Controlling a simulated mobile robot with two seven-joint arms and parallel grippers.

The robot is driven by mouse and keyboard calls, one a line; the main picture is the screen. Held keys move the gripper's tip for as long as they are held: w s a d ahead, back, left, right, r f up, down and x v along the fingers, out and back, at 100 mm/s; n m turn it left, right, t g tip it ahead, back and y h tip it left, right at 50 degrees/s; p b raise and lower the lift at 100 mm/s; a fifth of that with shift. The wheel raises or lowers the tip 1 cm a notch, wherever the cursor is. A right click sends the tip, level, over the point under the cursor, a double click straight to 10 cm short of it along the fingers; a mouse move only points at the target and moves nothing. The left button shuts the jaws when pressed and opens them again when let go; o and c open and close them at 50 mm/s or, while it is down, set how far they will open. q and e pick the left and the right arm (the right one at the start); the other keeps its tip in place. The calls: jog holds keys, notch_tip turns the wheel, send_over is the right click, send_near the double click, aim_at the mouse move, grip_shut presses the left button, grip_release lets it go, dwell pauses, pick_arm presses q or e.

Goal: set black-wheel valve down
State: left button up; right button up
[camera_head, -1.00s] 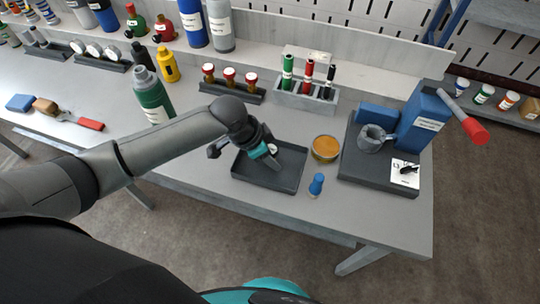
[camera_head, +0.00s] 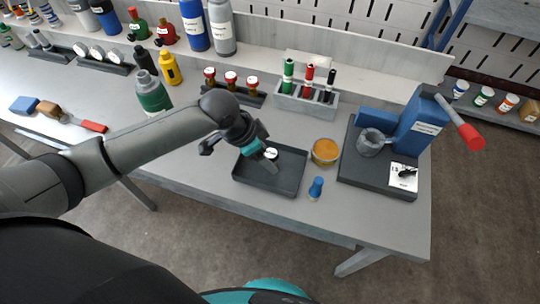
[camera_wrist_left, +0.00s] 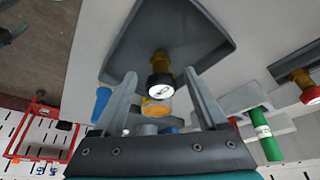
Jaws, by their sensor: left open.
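The black-wheel valve has a brass body and a black wheel with a pale face. It stands in the dark tray (camera_head: 285,187), near its back edge, and its pale top (camera_head: 271,153) shows in the head view. In the left wrist view the valve (camera_wrist_left: 160,82) sits in the tray (camera_wrist_left: 200,30), beyond and between my fingertips. My left gripper (camera_head: 264,158) is open and empty, just left of the valve, its fingers apart from it as far as I can see. My right gripper is in neither view.
An orange-topped round dish (camera_head: 325,151) and a blue bottle-shaped piece (camera_head: 316,188) stand right of the tray. A dark base with a blue press (camera_head: 420,122) stands farther right. Red-wheel valves (camera_head: 231,78) sit in a rack behind.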

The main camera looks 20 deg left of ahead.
pick_arm(q)
jog(key=p+v, duration=0.2)
jog(key=v, duration=0.6)
jog(key=shift+r, duration=0.25)
